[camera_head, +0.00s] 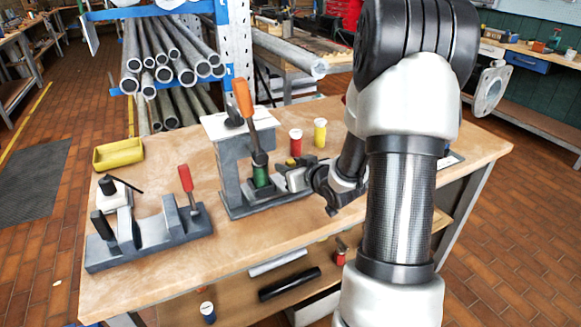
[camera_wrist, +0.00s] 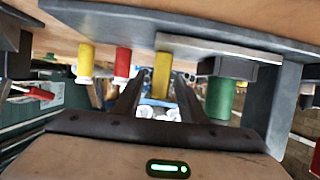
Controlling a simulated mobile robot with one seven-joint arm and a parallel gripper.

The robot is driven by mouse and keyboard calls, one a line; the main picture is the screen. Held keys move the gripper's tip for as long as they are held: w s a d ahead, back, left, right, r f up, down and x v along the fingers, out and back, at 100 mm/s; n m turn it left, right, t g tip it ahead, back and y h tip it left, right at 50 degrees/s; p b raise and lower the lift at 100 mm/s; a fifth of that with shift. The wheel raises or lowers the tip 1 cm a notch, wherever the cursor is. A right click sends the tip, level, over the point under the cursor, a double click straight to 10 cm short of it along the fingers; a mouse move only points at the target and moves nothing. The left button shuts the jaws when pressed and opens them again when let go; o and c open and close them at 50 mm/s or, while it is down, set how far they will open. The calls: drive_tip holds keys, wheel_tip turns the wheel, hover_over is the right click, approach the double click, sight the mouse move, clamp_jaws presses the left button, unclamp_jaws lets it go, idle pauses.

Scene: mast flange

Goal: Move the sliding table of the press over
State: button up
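The press (camera_head: 232,165) is a grey frame with a white top plate and an orange-handled lever (camera_head: 243,97), standing on the wooden bench. A green cylinder (camera_head: 261,176) stands under its ram; it also shows in the wrist view (camera_wrist: 221,98), which is upside down. The sliding table (camera_wrist: 215,48) is a grey plate low in the press, mostly hidden in the head view. A yellow post (camera_wrist: 162,76) stands at its edge. My gripper (camera_wrist: 160,88) is at the right side of the press, fingers apart on either side of the yellow post, with narrow gaps visible.
Red (camera_head: 295,141) and yellow (camera_head: 320,133) cylinders stand behind my gripper. A grey fixture (camera_head: 150,238) with a red-handled lever is left of the press, and a yellow bin (camera_head: 118,154) at the back left. The bench front before the press is clear.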

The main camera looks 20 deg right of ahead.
clamp_jaws()
drive_tip(key=d+p, duration=0.1)
drive_tip(key=d, duration=0.3)
drive_tip(key=d+p, duration=0.1)
drive_tip(key=d, duration=0.2)
drive_tip(key=d+p, duration=0.1)
drive_tip(key=d, duration=0.3)
drive_tip(key=shift+w+d+r+p, duration=0.1)
drive_tip(key=shift+w+d+p, duration=0.15)
drive_tip(key=shift+d+p, duration=0.1)
drive_tip(key=shift+d, duration=0.1)
unclamp_jaws()
drive_tip(key=shift+d, duration=0.15)
drive_tip(key=p+v, duration=0.2)
drive_tip(key=v, duration=1.5)
drive_tip(key=shift+s, duration=0.15)
